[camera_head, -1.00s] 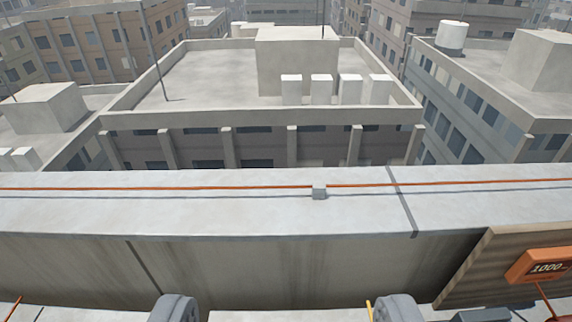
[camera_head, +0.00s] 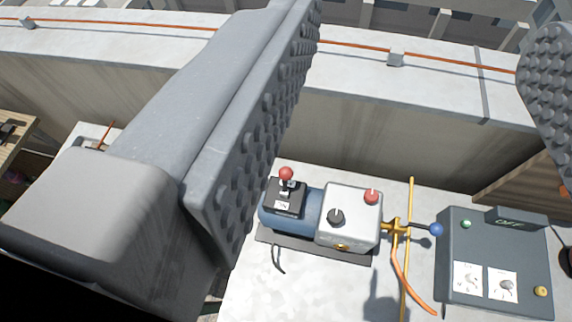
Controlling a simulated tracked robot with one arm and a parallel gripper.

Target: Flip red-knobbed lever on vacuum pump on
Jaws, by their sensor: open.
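The vacuum pump (camera_head: 290,212) sits on a pale bench top in the middle of the view, with a blue body and a white box end. A small lever with a red knob (camera_head: 286,173) stands up from a black switch plate on the pump's left end. The white box carries a black knob (camera_head: 335,216) and a red knob (camera_head: 371,197). My gripper (camera_head: 425,90) is open and empty, its two studded grey fingers wide apart, one large at left and one at the right edge. The lever shows between them, apart from both.
A yellow pipe with a blue-knobbed valve lever (camera_head: 436,229) stands right of the pump. Beyond it is a dark grey panel box (camera_head: 490,265) with buttons and labels. A parapet (camera_head: 350,65) with an orange cable runs behind. Bare bench lies in front of the pump.

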